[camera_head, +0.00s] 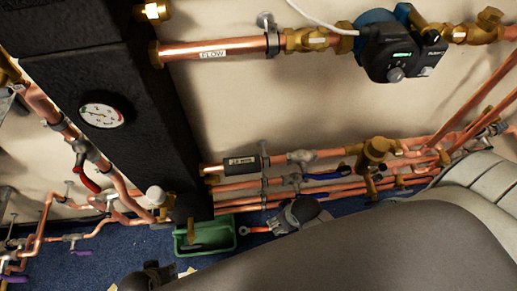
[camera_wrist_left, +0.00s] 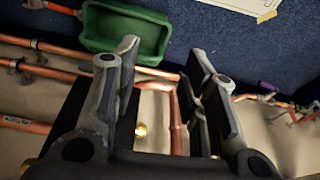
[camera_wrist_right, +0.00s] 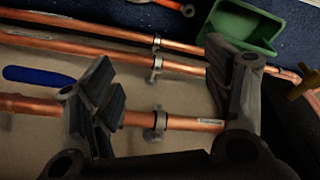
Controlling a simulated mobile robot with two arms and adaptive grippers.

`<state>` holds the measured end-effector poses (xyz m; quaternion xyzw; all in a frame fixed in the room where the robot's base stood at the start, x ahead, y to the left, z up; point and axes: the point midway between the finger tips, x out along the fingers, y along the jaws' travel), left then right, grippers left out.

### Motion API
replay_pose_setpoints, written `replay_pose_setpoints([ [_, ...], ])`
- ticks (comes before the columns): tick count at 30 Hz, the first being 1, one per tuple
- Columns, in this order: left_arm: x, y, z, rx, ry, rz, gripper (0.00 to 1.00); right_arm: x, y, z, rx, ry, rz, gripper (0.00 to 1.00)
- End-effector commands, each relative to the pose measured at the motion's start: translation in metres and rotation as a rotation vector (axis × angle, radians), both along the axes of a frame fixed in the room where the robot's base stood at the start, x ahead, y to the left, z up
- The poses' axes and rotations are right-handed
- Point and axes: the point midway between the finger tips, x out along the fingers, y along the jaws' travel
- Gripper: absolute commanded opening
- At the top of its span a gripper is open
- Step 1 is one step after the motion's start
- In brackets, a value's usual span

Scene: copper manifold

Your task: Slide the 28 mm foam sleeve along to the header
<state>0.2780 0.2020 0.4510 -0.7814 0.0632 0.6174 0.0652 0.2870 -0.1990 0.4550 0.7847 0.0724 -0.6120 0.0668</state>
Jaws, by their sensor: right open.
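The foam sleeve (camera_head: 264,155) is a short dark piece with a white 28 mm label, on the upper of the low copper pipes (camera_head: 214,170). A short bare stretch lies between it and the header (camera_head: 150,150), a tall black box with a gauge. My right gripper (camera_head: 300,212) is open and empty, in front of these pipes. In the right wrist view its fingers (camera_wrist_right: 165,100) stand wide apart with a pipe and clip showing between them. My left gripper (camera_head: 150,277) is low at the left. In the left wrist view its fingers (camera_wrist_left: 162,60) are open and empty.
A green tray (camera_head: 229,236) stands on the blue floor below the header, with a red-handled tool (camera_head: 258,229) beside it. Clips (camera_wrist_right: 160,122), valves and a blue lever (camera_head: 327,175) crowd the pipes. A pump (camera_head: 400,50) is on the wall above.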

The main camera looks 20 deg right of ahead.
Motion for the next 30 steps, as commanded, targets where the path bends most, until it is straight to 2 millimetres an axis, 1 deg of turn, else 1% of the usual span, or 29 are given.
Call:
replay_pose_setpoints([
  [1,0.004,0.000,0.006,-0.002,-0.013,0.001,0.40,0.009,0.002,0.008,0.005,-0.021,0.010,0.73],
  [5,0.008,0.000,0.035,-0.003,-0.032,0.005,0.40,0.029,0.011,0.047,0.029,-0.068,0.059,0.73],
  [7,0.009,0.000,0.048,-0.003,-0.042,0.006,0.40,0.042,0.022,0.071,0.052,-0.104,0.118,0.73],
  [8,0.008,0.000,0.054,-0.003,-0.047,0.007,0.40,0.049,0.028,0.083,0.064,-0.124,0.157,0.73],
  [9,0.007,0.001,0.059,-0.003,-0.051,0.008,0.40,0.060,0.039,0.101,0.084,-0.158,0.233,0.73],
  [12,0.005,0.001,0.063,-0.003,-0.049,0.008,0.40,0.074,0.061,0.130,0.116,-0.195,0.395,0.73],
  [16,0.006,0.001,0.057,-0.003,-0.048,0.008,0.40,0.088,0.078,0.150,0.135,-0.222,0.570,0.73],
  [18,0.006,0.001,0.051,-0.002,-0.046,0.008,0.40,0.095,0.085,0.158,0.139,-0.228,0.662,0.73],
  [21,0.007,0.000,0.040,-0.002,-0.041,0.007,0.40,0.104,0.088,0.168,0.137,-0.228,0.777,0.73],
  [26,0.008,0.000,0.021,-0.003,-0.034,0.006,0.40,0.118,0.083,0.180,0.124,-0.209,0.918,0.73],
  [30,0.008,0.000,0.002,-0.002,-0.026,0.004,0.40,0.133,0.067,0.192,0.109,-0.177,1.013,0.73],
])
